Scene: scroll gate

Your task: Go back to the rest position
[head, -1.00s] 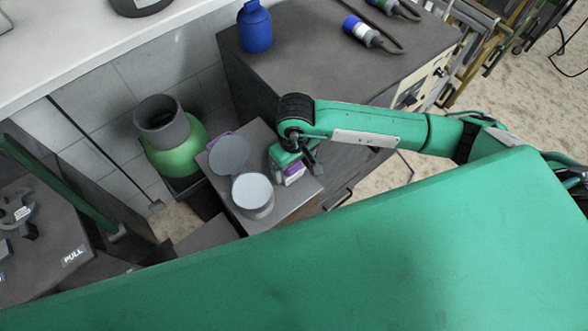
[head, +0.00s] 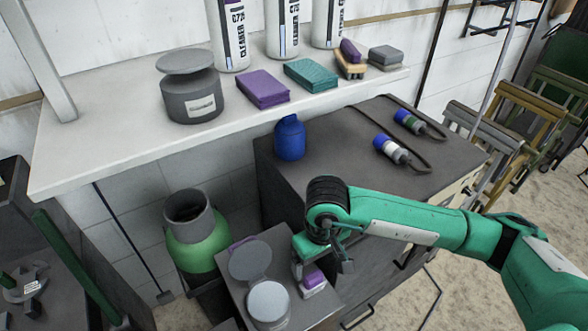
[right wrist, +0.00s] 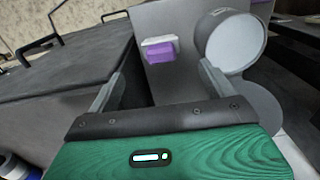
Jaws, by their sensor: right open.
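My right gripper (head: 325,258) points down over a small grey stand (head: 318,308) and is open. In the right wrist view its two fingers (right wrist: 160,85) are spread with nothing between them. A purple block with a white part (head: 314,280) lies on the stand just below the gripper; it also shows beyond the fingers in the right wrist view (right wrist: 160,52). A grey tub with a pale round top (head: 268,301) and a round grey lid (head: 250,260) beside it are on the stand. My left gripper is not in view.
A dark cabinet (head: 350,150) behind my right arm bears a blue bottle (head: 290,138) and two corded cylinders. A white shelf (head: 120,140) holds a lidded grey pot (head: 192,98), sponges and cleaner bottles. A green gas bottle (head: 195,252) stands left of the stand.

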